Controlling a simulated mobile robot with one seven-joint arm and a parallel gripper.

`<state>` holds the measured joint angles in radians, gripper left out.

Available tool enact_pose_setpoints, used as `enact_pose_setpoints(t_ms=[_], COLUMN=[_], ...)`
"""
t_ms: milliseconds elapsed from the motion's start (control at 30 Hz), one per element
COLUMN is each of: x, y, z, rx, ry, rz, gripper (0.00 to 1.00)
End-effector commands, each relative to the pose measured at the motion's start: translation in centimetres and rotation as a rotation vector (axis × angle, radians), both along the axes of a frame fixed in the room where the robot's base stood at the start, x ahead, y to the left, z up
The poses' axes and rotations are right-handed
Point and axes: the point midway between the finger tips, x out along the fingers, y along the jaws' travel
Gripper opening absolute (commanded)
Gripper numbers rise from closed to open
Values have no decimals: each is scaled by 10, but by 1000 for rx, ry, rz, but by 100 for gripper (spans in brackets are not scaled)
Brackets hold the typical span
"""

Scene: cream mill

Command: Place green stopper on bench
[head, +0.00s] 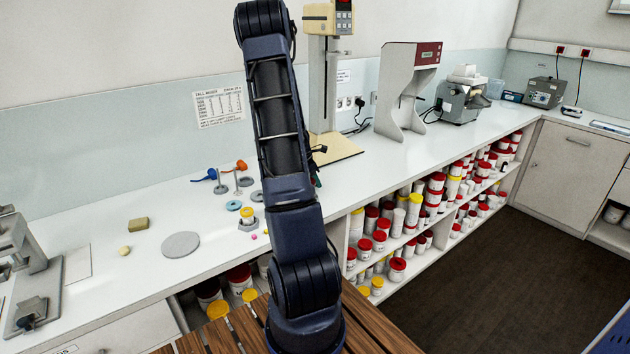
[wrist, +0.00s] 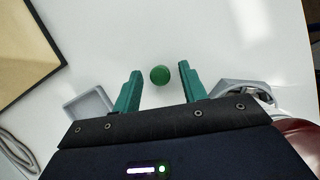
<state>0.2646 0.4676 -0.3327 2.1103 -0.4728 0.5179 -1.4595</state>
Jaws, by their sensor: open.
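The green stopper (wrist: 160,75) shows in the wrist view as a small round green disc against the white bench (wrist: 210,35). It lies between the two teal fingers of my gripper (wrist: 159,71), near their tips. A gap shows on both sides of it, and neither finger touches it. My gripper is open. The stopper seems to rest on the bench, though its height is hard to judge from above. In the head view my arm hides the stopper and most of the gripper; the white bench (head: 215,250) runs along the wall.
In the wrist view a grey tray (wrist: 88,108) lies left of the fingers, a grey object (wrist: 243,92) right. A tan base (wrist: 25,45) is at upper left. In the head view a tall mixer (head: 325,80) stands behind my arm; shelves of red-lidded jars (head: 380,240) lie below.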

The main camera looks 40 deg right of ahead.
Motion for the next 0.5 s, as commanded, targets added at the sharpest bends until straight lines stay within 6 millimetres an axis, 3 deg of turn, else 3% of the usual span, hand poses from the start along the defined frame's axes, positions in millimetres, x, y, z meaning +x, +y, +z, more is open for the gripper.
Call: enact_pose_setpoints(t_ms=[167, 500], x=[2, 9], y=[6, 29], z=[16, 74], rx=[-1, -1], ry=[-3, -4], rz=[0, 2], gripper=[42, 42])
